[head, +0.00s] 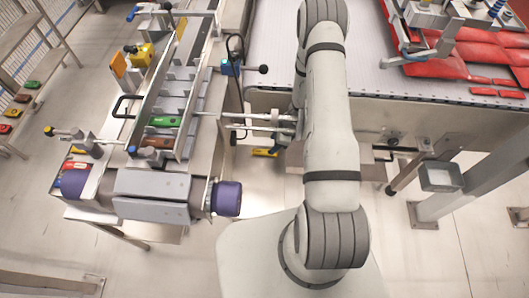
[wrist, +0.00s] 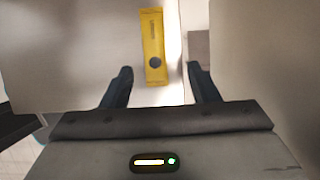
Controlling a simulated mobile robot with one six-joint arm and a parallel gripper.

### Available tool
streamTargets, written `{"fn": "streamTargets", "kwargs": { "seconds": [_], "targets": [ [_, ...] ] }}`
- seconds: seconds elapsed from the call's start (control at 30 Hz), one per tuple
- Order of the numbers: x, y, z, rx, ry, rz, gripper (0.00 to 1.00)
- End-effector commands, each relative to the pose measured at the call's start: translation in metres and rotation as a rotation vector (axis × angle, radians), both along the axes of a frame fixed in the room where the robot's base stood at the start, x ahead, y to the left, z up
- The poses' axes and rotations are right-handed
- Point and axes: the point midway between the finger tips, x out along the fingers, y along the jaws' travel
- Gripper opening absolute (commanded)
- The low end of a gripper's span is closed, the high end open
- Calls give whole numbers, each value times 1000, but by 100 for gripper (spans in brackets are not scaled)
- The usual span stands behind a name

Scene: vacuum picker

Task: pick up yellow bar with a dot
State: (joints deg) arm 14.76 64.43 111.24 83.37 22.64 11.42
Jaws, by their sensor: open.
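The yellow bar with a dark dot (wrist: 153,40) shows in the wrist view, upright in the picture, its dot near the lower end. It lies against a pale surface. My gripper (wrist: 159,70) is open, with one dark finger on each side of the bar's lower end. The bar appears to be beyond the fingertips, and I see no finger touching it. In the head view a small yellow piece (head: 265,152) shows low beside my arm; I cannot tell whether it is the same bar.
A conveyor machine with a purple roller (head: 226,198) stands at the left, carrying a green bar (head: 164,122) and a brown bar (head: 156,142). Red bags (head: 470,60) lie on a wide belt (head: 370,75) at the back right. Shelves with coloured bars stand far left.

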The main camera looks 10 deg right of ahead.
Motion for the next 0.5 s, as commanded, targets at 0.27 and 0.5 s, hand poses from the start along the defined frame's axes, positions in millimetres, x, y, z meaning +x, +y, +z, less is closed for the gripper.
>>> {"fn": "streamTargets", "kwargs": {
  "seconds": [0.27,0.5],
  "targets": [
    [-3,20,-26,0,3,6,55],
    [0,28,-46,-1,0,6,55]
  ]
}}
